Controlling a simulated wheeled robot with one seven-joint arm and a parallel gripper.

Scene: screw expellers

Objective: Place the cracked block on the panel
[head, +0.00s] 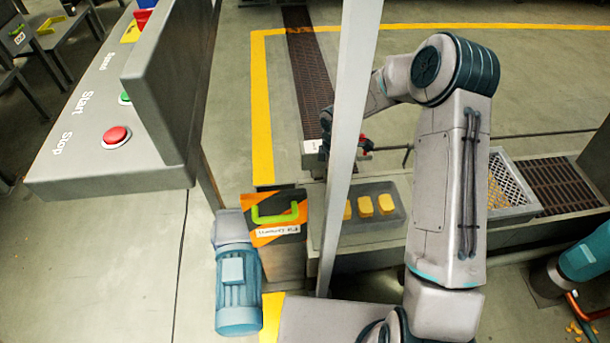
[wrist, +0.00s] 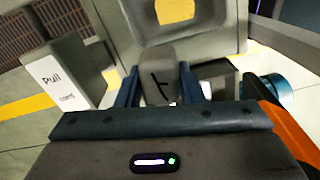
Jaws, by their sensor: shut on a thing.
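The cracked block (wrist: 158,62) is a small grey block with a dark branching crack mark on its face. In the wrist view it sits between the two dark blue fingers of my gripper (wrist: 160,88), which is shut on it. In the head view my gripper is mostly hidden behind the grey post, and I cannot make out the block there. The panel (head: 75,150) is a sloping grey console at the upper left of the head view, with a red Stop button (head: 116,137), a green Start button (head: 125,98) and an upright grey plate. My gripper is to its right, apart from it.
A grey post (head: 345,150) stands between the panel and my arm. A grey tray (head: 398,220) holds several yellow blocks below. An orange-striped box with a green handle (head: 278,214) and a blue motor (head: 238,290) stand low left. A "Pull" labelled part (wrist: 65,75) is near my gripper.

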